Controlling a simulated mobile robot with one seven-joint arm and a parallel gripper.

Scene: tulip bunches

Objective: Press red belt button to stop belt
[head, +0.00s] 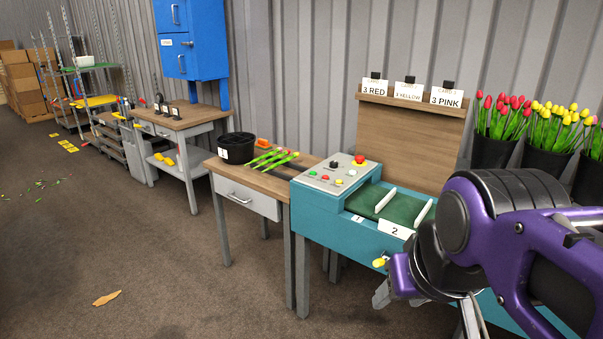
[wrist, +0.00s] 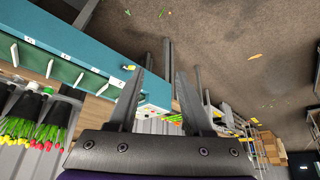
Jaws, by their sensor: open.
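The teal belt machine (head: 330,220) stands right of centre in the head view, with a grey control panel (head: 322,185) at its left end. The panel carries a small red button (head: 325,178), a green button (head: 312,173), a black knob (head: 334,165) and a larger red mushroom button (head: 360,160) on a yellow base. The green belt (head: 375,203) has white dividers. My gripper (head: 425,307) is low and right of the panel, in front of the machine and apart from the buttons. In the wrist view its fingers (wrist: 160,75) are spread, with nothing between them.
A wooden table (head: 240,178) with a black pot (head: 236,148) and green-stemmed tulips (head: 275,159) adjoins the machine's left. Black buckets of tulips (head: 493,152) stand behind it at right. A card board (head: 410,135) rises behind the belt. Floor at left is mostly clear.

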